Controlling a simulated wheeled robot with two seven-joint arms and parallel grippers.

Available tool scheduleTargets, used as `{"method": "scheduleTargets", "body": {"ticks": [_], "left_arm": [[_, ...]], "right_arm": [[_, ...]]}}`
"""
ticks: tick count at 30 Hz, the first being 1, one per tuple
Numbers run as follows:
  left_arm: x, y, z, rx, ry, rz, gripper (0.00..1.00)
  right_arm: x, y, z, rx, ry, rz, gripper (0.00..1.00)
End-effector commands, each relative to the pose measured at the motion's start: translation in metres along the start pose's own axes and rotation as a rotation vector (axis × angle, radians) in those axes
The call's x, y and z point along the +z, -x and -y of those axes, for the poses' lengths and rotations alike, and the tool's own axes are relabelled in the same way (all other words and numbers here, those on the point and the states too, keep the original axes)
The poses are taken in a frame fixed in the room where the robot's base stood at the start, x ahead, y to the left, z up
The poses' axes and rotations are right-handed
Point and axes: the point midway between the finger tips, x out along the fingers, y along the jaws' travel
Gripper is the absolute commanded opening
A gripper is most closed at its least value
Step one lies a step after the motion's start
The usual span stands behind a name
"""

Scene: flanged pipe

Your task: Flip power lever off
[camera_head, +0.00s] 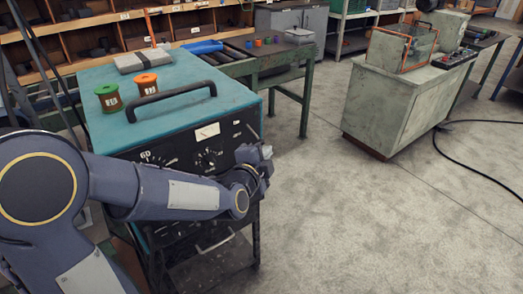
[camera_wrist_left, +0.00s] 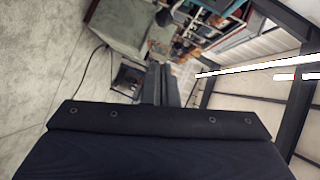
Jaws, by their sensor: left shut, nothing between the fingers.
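The power unit is a teal-topped box (camera_head: 205,90) with a black front panel (camera_head: 228,146) that carries dials and pale labels. I cannot make out a power lever for certain; my left arm and wrist cover part of the panel. My left gripper (camera_head: 264,158) is at the right end of the panel, close to its edge. Whether it touches the panel I cannot tell. In the left wrist view the two dark fingers (camera_wrist_left: 160,84) are together with nothing between them. My right gripper is in neither view.
Green (camera_head: 108,97) and orange (camera_head: 146,84) spools sit on the box near a black handle (camera_head: 172,94). A roller bench (camera_head: 290,52) stands behind. A grey cabinet (camera_head: 385,110) stands to the right, with a black cable (camera_head: 450,158) on the floor. The floor between is clear.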

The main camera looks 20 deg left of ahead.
Motion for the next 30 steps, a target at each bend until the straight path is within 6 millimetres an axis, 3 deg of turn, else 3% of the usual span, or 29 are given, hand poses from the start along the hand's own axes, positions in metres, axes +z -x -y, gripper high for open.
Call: {"method": "scheduleTargets", "body": {"ticks": [2,9,23,30], "left_arm": [[0.001,-0.017,-0.002,0.003,-0.002,0.002,0.00],[0.025,-0.036,0.000,0.000,0.001,0.002,0.00],[0.028,-0.040,0.000,0.001,0.001,-0.001,0.00],[0.036,-0.046,-0.019,0.000,0.002,-0.001,0.00]], "right_arm": [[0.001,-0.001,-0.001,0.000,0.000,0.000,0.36],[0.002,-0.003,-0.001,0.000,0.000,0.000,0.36],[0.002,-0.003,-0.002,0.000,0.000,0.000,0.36],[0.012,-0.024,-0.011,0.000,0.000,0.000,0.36]]}}
